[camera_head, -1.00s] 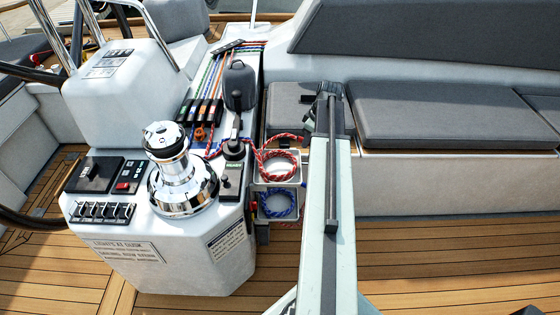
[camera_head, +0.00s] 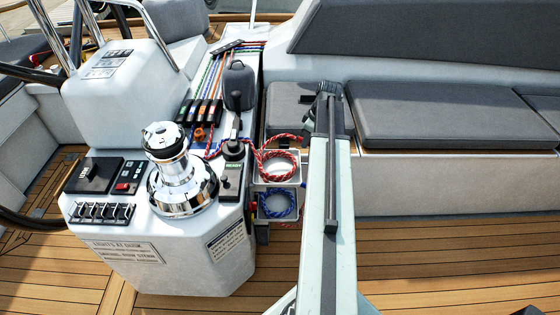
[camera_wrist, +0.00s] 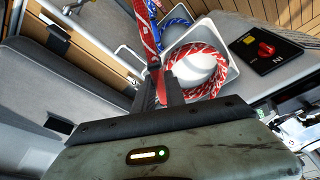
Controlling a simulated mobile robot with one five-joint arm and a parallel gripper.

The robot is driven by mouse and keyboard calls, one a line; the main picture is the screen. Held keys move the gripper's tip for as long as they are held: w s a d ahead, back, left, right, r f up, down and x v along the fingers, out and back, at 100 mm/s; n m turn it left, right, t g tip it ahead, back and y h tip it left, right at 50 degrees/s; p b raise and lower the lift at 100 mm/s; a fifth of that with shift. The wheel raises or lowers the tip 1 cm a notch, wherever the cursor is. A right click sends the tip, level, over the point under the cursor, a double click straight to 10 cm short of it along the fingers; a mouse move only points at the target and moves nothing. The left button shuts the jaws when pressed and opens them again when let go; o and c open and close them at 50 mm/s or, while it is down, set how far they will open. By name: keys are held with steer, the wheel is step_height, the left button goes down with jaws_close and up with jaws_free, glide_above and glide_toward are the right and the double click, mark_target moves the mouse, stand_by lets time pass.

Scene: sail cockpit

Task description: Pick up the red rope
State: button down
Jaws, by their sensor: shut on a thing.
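The red rope (camera_head: 276,172) is red with white flecks. It is coiled in the upper of two small open bins beside the winch console, with a strand rising over the rim. The coil also shows in the wrist view (camera_wrist: 205,62), inside a pale bin. My gripper (camera_wrist: 160,76) is shut on a strand of the red rope that runs up and away from the fingers, close to the bin.
A blue rope (camera_head: 277,204) is coiled in the lower bin. A chrome winch (camera_head: 181,180) stands on the white console left of the bins. A grey cushioned bench (camera_head: 440,115) lies to the right. The wooden deck (camera_head: 450,250) in front is clear.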

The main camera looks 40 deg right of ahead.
steer(key=shift+r, duration=0.1)
stand_by(0.5)
steer(key=shift+w+p+v, duration=0.15)
steer(key=shift+p+v, duration=0.55)
steer(key=shift+p, duration=0.05)
steer(key=shift+w+p+v, duration=0.15)
steer(key=shift+p+v, duration=0.5)
steer(key=shift+p, duration=0.1)
steer(key=shift+a+r, duration=0.1)
